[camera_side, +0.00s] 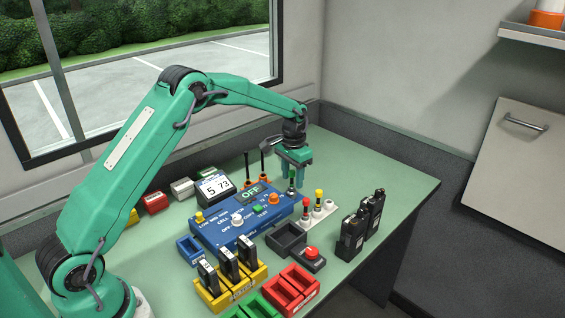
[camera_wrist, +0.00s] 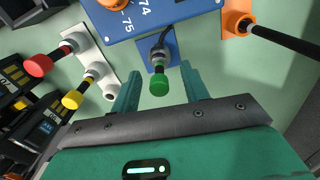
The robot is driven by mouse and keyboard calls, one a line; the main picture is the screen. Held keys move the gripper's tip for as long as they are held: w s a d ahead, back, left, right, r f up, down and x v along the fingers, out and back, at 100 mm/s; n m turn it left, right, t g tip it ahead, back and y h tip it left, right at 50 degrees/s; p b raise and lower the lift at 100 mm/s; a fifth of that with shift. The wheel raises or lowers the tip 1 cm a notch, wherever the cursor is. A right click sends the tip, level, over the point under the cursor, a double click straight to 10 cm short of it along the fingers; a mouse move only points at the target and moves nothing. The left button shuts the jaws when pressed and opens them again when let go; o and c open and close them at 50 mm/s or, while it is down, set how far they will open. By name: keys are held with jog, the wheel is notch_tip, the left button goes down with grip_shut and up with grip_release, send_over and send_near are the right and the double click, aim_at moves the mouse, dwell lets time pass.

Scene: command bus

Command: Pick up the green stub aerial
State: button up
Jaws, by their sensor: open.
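The green stub aerial (camera_wrist: 159,85) has a round green cap on a short dark body. It stands on a small blue mount beside the blue control box. In the wrist view its cap shows between my two fingers, with a gap on each side. My gripper (camera_wrist: 159,68) is open and holds nothing. In the side view my gripper (camera_side: 295,181) points down at the aerial (camera_side: 291,186), whose upper part is close to the fingers. I cannot tell exactly how deep the cap sits between them.
Red-tipped (camera_wrist: 39,65) and yellow-tipped (camera_wrist: 73,99) aerials stand on a white base nearby. An orange mount (camera_wrist: 236,24) with a long black aerial is on the other side. The blue control box (camera_side: 237,226), black radios (camera_side: 362,222) and battery trays (camera_side: 230,296) crowd the green bench.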

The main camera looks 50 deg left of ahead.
jog(key=shift+f, duration=0.8)
grip_shut()
